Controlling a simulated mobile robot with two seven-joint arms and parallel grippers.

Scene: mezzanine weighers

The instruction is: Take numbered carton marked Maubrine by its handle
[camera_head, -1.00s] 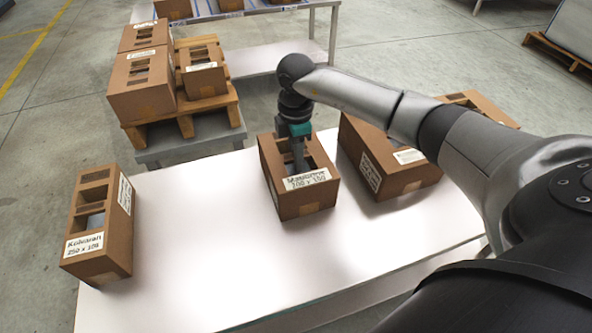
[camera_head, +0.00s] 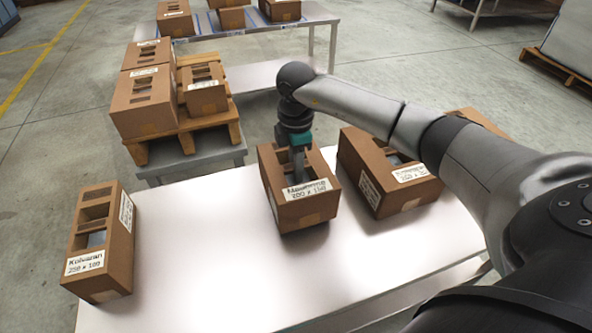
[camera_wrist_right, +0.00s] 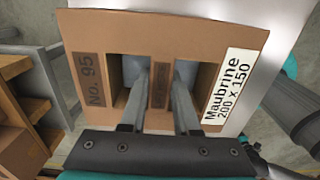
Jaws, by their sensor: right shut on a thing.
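The brown carton marked Maubrine (camera_head: 305,212) is at the middle of the white table's far side. A dark shadow shows under its near edge; I cannot tell whether it is clear of the tabletop. The carton also shows in the right wrist view (camera_wrist_right: 160,28), with a "Maubrine 200 x 150" label and a "No. 95" patch. My right gripper (camera_head: 298,168) reaches down into its top. In the wrist view, its fingers (camera_wrist_right: 159,92) enter two openings and are shut on the handle bar between them. The fingertips are hidden inside. My left gripper is out of view.
A Kolwaran carton (camera_head: 118,255) stands at the table's (camera_head: 210,265) left end. Another carton (camera_head: 360,172) stands close on the right, partly behind my arm. Several cartons sit on a wooden pallet (camera_head: 225,128) behind. The table's near middle is clear.

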